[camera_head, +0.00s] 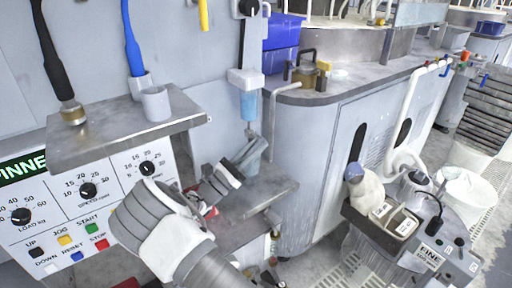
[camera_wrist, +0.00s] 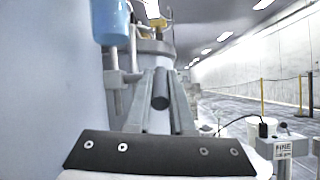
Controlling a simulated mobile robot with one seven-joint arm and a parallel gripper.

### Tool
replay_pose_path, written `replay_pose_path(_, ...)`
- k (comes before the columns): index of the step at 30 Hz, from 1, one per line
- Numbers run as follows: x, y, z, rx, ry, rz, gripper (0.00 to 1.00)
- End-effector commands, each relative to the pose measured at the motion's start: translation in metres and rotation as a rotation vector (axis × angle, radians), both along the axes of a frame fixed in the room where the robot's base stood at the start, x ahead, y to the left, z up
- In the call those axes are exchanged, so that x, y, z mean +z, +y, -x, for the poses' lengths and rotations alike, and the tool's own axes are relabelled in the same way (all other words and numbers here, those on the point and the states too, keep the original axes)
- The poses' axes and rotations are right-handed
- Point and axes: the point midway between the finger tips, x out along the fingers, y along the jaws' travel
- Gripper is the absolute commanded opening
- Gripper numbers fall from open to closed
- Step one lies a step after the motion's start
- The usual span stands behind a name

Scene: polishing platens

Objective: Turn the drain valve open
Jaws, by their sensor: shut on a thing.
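My gripper (camera_head: 250,156) is stretched out past the left control panel, below a blue cylinder. In the wrist view my gripper (camera_wrist: 160,98) has its two pale fingers pointing away, closed on a dark grey rounded bar (camera_wrist: 160,88). This bar looks like the drain valve's handle, but the valve body cannot be made out. In the head view the fingers and my wrist hide the held part. How far the valve is turned cannot be told.
The blue cylinder (camera_head: 249,106) hangs just above my gripper and shows at upper left in the wrist view (camera_wrist: 110,22). A grey shelf (camera_head: 120,127) overhangs the control panel (camera_head: 60,215).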

Motion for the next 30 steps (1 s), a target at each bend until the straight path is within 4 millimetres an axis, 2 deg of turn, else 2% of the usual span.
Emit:
replay_pose_path(7, -0.001, 0.000, 0.000, 0.000, 0.002, -0.001, 0.00)
replay_pose_path(8, -0.001, 0.000, 0.000, 0.000, 0.002, -0.001, 0.26)
replay_pose_path(12, -0.001, 0.000, 0.000, 0.000, 0.002, -0.001, 0.51)
replay_pose_path(23, -0.002, 0.003, 0.002, 0.001, 0.002, -0.001, 0.51)
replay_pose_path(30, -0.021, 0.032, 0.021, 0.004, 0.003, 0.001, 0.51)
